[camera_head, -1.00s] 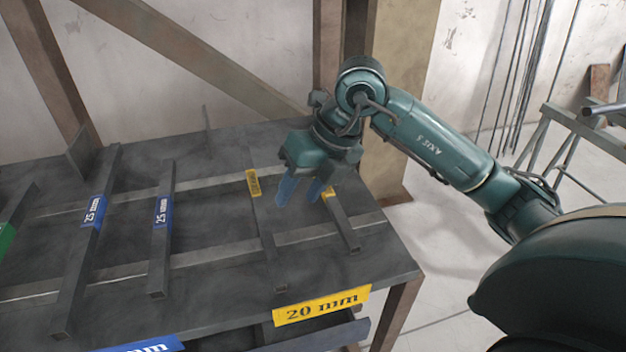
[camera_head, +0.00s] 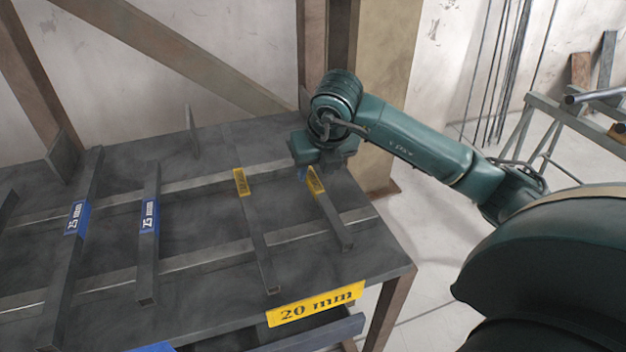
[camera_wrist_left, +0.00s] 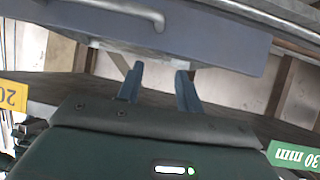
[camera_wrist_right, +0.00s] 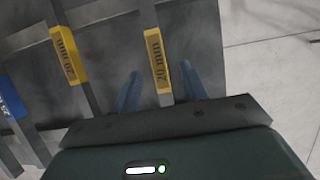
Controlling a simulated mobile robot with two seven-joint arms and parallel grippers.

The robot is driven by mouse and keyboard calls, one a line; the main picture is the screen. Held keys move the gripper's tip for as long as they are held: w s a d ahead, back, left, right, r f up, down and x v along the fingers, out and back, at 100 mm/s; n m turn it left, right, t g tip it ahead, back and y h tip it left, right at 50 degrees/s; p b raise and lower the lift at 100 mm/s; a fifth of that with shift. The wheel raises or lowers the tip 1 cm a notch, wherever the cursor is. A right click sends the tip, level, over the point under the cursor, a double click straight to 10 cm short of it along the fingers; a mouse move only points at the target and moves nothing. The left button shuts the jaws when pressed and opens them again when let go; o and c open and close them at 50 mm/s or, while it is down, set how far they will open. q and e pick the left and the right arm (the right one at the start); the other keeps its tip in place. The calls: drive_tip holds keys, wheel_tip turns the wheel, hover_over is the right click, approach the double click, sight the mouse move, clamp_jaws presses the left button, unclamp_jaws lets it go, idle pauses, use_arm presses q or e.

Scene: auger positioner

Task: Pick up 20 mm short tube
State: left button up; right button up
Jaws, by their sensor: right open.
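The short 20 mm tube (camera_head: 331,218) is a dark square bar with a yellow label, lying across the rails at the right end of the rack table. My right gripper (camera_wrist_right: 160,70) is open, with its blue fingers on either side of this tube near its yellow label (camera_wrist_right: 157,58) in the right wrist view. No contact shows. In the head view the right gripper (camera_head: 305,172) is at the tube's far part, its fingers mostly hidden. A longer 20 mm tube (camera_head: 257,235) lies to the left. My left gripper (camera_wrist_left: 159,78) is open and empty, facing a grey drawer-like panel.
Two tubes with blue 25 mm labels (camera_head: 148,240) lie further left on the rails (camera_head: 200,258). A yellow 20 mm sign (camera_head: 315,304) is on the table's front edge. A brown post (camera_head: 327,50) stands behind my right gripper.

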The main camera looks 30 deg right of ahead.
sight(313, 178)
drive_tip(key=x, duration=0.3)
drive_tip(key=shift+w+f, duration=0.15)
drive_tip(key=shift+a, duration=0.1)
clamp_jaws()
idle(0.3)
